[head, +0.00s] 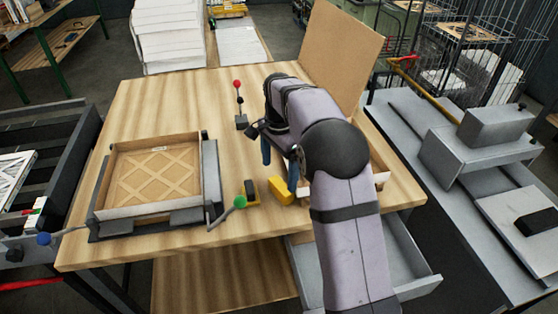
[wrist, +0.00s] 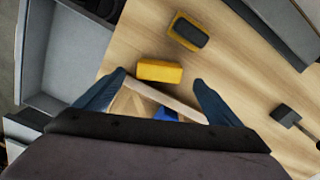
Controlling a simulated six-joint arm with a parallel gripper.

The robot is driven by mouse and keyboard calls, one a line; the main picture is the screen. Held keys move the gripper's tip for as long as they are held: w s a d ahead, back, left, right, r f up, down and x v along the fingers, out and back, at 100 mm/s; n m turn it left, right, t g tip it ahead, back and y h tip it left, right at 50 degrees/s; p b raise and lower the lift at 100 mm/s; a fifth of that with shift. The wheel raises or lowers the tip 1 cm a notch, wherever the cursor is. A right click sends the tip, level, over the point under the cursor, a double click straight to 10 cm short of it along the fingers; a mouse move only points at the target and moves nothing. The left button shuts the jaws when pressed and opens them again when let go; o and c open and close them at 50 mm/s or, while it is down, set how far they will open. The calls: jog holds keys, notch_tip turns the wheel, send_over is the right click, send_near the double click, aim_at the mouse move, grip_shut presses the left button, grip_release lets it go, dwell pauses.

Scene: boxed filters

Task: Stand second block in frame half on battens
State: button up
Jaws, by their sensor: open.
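My gripper (head: 279,160) is open over the right part of the wooden table, with blue fingers. In the wrist view its fingertips (wrist: 148,88) stand apart on either side of a pale wooden edge (wrist: 172,99). Behind that edge a small blue patch (wrist: 166,115) shows; I cannot tell what it is. In the head view my arm covers most of this tan, open-topped frame or box (head: 380,176). Another shallow wooden frame (head: 154,208) with diagonal lattice strips (head: 150,180) lies in a grey fixture at left. No block is clearly identifiable.
A yellow piece (head: 281,191) and a yellow holder with a dark top (head: 251,192) lie near the gripper. A red-knobbed lever (head: 238,100) stands behind. A tall tan board (head: 340,48) rises at back right. The table's back left is clear.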

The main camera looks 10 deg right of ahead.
aim_at(279, 187)
jog(key=shift+r, duration=2.35)
jog(key=shift+s, duration=0.1)
jog(key=s+f+n, duration=0.5)
jog(key=s+n, duration=0.1)
jog(key=s, duration=0.7)
jog(key=s+f+n, duration=0.5)
jog(key=s+n, duration=0.2)
jog(key=s, duration=0.7)
jog(key=shift+s+d, duration=0.25)
jog(key=shift+d, duration=0.05)
jog(key=shift+o, duration=0.4)
jog(key=shift+s+f+n, duration=0.3)
jog(key=shift+s+f, duration=0.05)
jog(key=shift+s, duration=0.2)
